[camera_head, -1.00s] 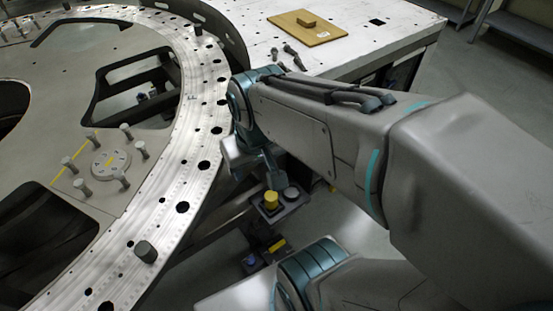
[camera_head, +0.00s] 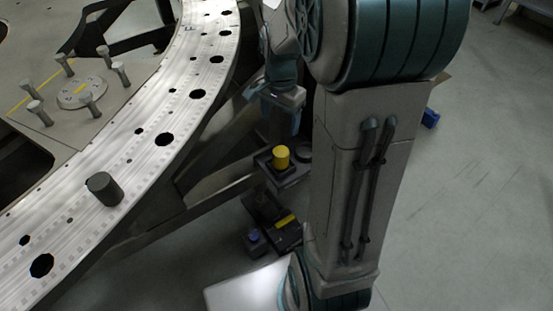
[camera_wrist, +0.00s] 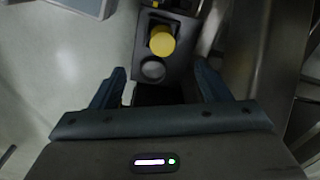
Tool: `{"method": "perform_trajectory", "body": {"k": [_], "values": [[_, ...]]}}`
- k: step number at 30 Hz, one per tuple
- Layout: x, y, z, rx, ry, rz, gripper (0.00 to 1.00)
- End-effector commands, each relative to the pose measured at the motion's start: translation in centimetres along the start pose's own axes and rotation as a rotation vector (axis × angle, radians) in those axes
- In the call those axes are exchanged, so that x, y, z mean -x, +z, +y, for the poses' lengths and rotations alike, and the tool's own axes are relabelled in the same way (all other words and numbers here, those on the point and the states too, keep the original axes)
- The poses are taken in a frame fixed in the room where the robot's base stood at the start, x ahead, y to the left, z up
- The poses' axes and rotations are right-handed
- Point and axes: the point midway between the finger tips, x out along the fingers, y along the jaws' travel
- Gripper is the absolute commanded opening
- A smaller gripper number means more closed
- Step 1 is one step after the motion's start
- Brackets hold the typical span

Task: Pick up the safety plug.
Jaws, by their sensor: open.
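A yellow cylindrical plug (camera_head: 281,157), which I take to be the safety plug, stands upright on a small dark bracket (camera_head: 285,178) below the ring's outer side. In the wrist view the yellow plug (camera_wrist: 162,41) sits beyond my fingertips, with a round grey cap (camera_wrist: 153,70) nearer to me on the same bracket. My gripper (camera_head: 281,112) is just above and behind the plug in the head view, pointing down. In the wrist view its two fingers (camera_wrist: 160,72) are spread and hold nothing. The plug is not between them.
The pale turret ring (camera_head: 178,124) with dark holes curves along the left, and a dark grey cylinder (camera_head: 104,189) stands on it. Several grey pegs surround a round disc (camera_head: 82,93). A lower dark box (camera_head: 272,222) bears a yellow mark. Open floor lies right.

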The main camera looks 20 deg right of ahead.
Motion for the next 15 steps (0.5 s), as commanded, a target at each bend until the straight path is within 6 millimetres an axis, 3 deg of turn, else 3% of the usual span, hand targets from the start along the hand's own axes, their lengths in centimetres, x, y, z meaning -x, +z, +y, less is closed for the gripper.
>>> {"method": "perform_trajectory", "body": {"k": [1,8,15], "values": [[-1.4,-0.4,-0.1,-0.025,0.006,-0.005,0.7],[-3.9,-1.0,-0.3,-0.071,0.015,-0.012,0.7],[-8.7,-0.9,-0.2,-0.07,0.015,-0.013,0.7]]}}
